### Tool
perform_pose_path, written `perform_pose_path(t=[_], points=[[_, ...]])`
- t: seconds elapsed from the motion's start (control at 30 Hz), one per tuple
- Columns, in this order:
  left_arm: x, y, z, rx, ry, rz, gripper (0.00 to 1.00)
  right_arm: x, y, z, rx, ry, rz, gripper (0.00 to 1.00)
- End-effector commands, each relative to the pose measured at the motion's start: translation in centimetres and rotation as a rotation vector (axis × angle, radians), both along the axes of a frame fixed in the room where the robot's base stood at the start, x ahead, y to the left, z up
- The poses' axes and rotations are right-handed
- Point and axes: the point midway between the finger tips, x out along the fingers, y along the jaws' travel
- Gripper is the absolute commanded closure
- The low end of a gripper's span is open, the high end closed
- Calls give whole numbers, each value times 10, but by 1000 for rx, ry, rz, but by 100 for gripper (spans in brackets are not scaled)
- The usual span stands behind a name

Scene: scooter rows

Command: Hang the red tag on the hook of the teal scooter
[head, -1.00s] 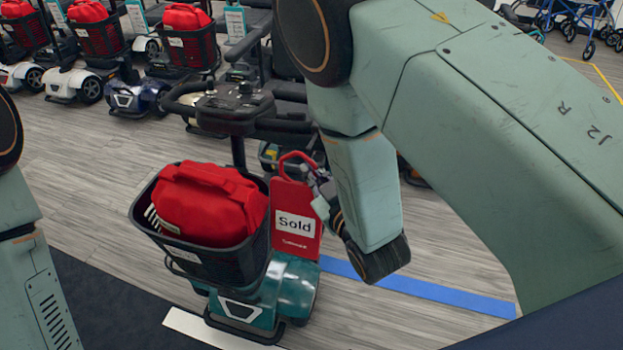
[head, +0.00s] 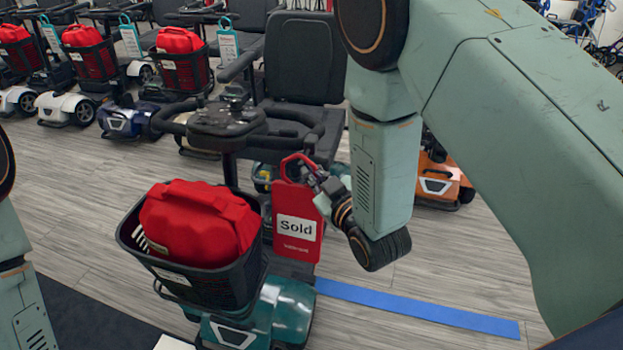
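The teal scooter (head: 290,309) stands at the lower centre, with a black front basket (head: 215,289) holding a red bag (head: 200,222). Its tiller and handlebar (head: 228,122) rise behind the basket. The red tag (head: 296,232), marked "Sold", hangs upright beside the basket on its right, with its loop at the top. My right gripper (head: 318,181) is at the tag's upper right edge, by the loop, and appears shut on it. I cannot make out the scooter's hook. My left arm shows at the left edge; its gripper is out of view.
A row of scooters with red bags in baskets (head: 181,57) stands at the back left, some with teal tags (head: 228,48). An orange scooter (head: 440,180) is behind my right arm. A blue floor strip (head: 420,312) crosses the open floor at right.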

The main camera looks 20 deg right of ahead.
Motion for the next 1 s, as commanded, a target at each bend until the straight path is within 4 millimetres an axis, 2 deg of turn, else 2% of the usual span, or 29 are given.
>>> perform_pose_path(t=[0.27, 0.5, 1.0], points=[[0, 0, -7, 0, 0, 0, 45, 16, -8, 3, 4, -16, -2, 100], [0, 0, -16, 0, 0, 0, 45, 23, -12, -7, 4, -16, -1, 100], [0, 0, -23, 0, 0, 0, 45, 25, -14, -20, 2, -9, -1, 100]])
